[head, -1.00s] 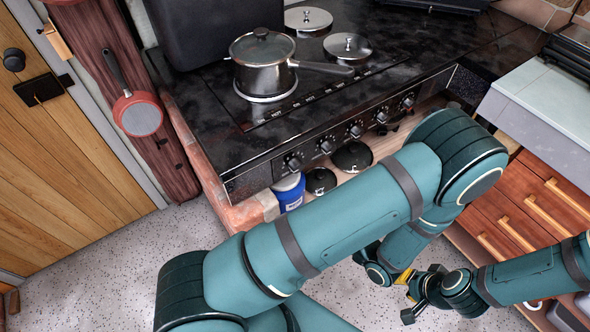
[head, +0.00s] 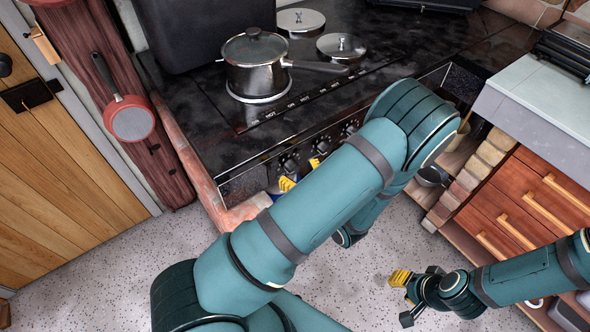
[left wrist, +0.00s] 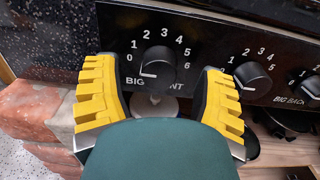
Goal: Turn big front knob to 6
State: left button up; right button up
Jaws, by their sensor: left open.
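The big front knob (left wrist: 158,62) is a black dial on the dark stove panel, with numbers 0 to 6 around it. Its white mark points down-left, near 0. It also shows at the near-left end of the knob row in the head view (head: 289,164). My left gripper (left wrist: 160,75) is open, with one yellow-padded finger on each side of the knob; I cannot tell whether they touch it. In the head view my left gripper (head: 301,173) is at the panel, partly behind my arm. My right gripper (head: 404,297) is open and empty above the floor.
More knobs (left wrist: 253,75) sit right of the big front knob. A lidded pot (head: 257,70) stands on the black stove top (head: 200,120), its handle pointing right. A brick plinth (left wrist: 35,115) is left below the panel. Drawers (head: 510,215) stand at right.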

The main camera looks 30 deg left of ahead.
pick_arm(q)
jog(key=shift+w+a, duration=0.25)
jog(key=shift+a, duration=0.4)
grip_shut()
